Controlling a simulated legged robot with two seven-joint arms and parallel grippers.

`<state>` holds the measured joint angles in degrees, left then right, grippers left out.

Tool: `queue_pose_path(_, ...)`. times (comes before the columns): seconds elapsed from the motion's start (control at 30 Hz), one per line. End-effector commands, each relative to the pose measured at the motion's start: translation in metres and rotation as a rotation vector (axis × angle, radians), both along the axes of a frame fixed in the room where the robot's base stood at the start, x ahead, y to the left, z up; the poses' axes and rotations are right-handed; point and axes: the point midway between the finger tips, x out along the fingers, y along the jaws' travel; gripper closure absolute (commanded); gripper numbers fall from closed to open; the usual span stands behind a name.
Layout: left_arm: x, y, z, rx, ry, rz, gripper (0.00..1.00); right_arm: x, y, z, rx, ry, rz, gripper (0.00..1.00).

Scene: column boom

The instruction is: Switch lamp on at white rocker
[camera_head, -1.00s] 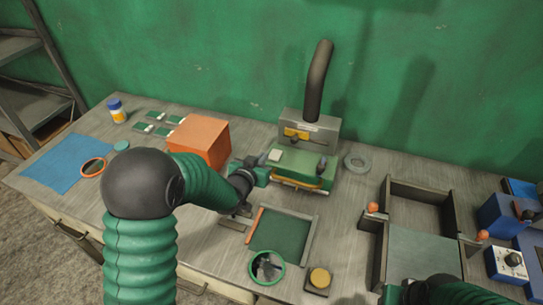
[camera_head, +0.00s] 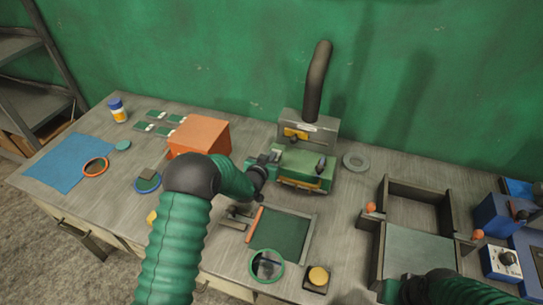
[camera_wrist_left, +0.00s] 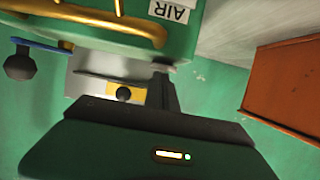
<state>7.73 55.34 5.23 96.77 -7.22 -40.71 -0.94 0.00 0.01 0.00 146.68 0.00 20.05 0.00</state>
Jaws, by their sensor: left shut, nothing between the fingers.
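A green box (camera_head: 305,168) with a yellow front bar stands at the bench's middle, before a grey panel (camera_head: 325,128). My left gripper (camera_head: 274,157) is shut and empty at the box's upper left edge, over the spot where a small white piece, probably the rocker, showed earlier; that piece is now hidden. I cannot tell whether the fingers touch it. In the left wrist view the shut fingers (camera_wrist_left: 165,92) lie beside the green box (camera_wrist_left: 110,35). No lamp is clearly identifiable. My right gripper (camera_head: 394,291) shows only in part at the bottom; its jaws are unclear.
An orange box (camera_head: 202,136) stands close left of my left gripper. A dark hose (camera_head: 318,80) rises behind the panel. A grey ring (camera_head: 356,162) lies right of the box. A framed green mat (camera_head: 285,236) lies in front. A dark walled tray (camera_head: 451,220) stands right.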

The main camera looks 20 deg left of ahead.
Motion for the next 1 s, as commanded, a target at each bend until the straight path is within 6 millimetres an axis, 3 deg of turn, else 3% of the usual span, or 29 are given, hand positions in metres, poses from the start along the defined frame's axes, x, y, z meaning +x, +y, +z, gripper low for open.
queue_pose_path(0.3, 0.000, 0.000, -0.002, 0.000, 0.000, 0.000, 1.00, 0.000, 0.000, -0.002, 0.000, 0.000, 0.000, 0.64)
queue_pose_path(0.43, -0.002, 0.000, -0.015, 0.001, 0.000, 0.000, 1.00, 0.000, 0.000, -0.017, 0.000, 0.000, 0.000, 0.64)
queue_pose_path(1.0, -0.002, 0.000, 0.008, 0.000, 0.000, 0.000, 1.00, 0.000, 0.000, -0.001, 0.000, 0.000, 0.000, 0.64)
